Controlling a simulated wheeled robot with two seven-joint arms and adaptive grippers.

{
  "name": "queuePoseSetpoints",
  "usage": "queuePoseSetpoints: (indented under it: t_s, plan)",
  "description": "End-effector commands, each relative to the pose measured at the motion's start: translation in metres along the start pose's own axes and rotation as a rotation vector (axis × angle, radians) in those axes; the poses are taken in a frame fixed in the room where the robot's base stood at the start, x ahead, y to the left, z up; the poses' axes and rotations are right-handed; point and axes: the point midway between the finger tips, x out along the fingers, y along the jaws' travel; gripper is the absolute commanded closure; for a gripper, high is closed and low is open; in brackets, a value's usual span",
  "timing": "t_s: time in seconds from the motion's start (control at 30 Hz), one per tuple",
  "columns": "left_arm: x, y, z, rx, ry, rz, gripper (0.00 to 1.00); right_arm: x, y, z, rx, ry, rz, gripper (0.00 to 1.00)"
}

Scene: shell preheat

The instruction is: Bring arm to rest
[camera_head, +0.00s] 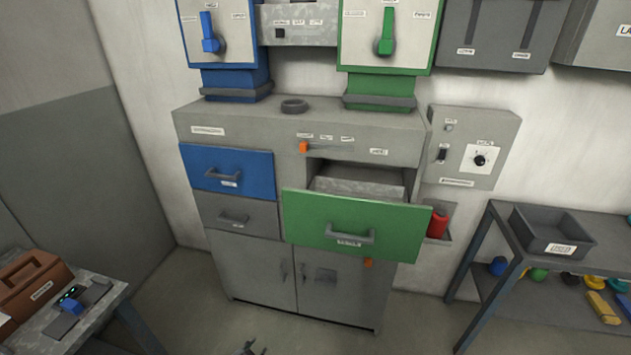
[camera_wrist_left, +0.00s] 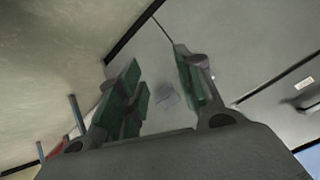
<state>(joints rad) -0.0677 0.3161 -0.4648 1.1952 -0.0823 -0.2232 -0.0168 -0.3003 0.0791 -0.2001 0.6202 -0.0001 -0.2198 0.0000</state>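In the left wrist view my left gripper (camera_wrist_left: 160,88) has its two green-padded fingers spread apart, with nothing held between them. It faces a plain grey surface that looks like the cabinet's lower front. In the head view only a small dark gripper tip (camera_head: 248,348) shows at the bottom edge, low in front of the cabinet (camera_head: 255,268); it looks like my left one. The rest of that arm is out of frame. My right gripper is not visible.
The green drawer (camera_head: 310,223) is pulled out; the blue drawer (camera_head: 205,160) looks shut. A shelf rack (camera_head: 478,250) with a dark bin (camera_head: 525,235) stands right. A side table (camera_head: 110,310) with a brown box (camera_head: 45,270) stands left. Floor before the cabinet is clear.

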Motion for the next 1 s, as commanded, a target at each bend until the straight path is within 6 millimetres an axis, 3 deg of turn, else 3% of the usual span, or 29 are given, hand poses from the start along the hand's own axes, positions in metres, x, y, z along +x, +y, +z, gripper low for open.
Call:
queuePoseSetpoints:
  t_s: [0.03, 0.27, 0.6, 0.8, 1.0]
  plan:
    - [0.001, 0.004, 0.025, -0.027, -0.040, 0.004, 0.64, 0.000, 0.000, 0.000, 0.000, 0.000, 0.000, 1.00]
    - [-0.004, 0.026, 0.128, -0.132, -0.207, 0.013, 0.64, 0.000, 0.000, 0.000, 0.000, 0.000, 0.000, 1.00]
    - [-0.044, 0.086, 0.267, -0.267, -0.444, 0.041, 0.64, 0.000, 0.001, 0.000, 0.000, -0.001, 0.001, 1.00]
    - [-0.080, 0.134, 0.330, -0.338, -0.565, 0.066, 0.64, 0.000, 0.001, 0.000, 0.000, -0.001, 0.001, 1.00]
    - [-0.117, 0.189, 0.368, -0.405, -0.654, 0.098, 0.64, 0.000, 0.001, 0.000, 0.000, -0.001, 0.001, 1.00]
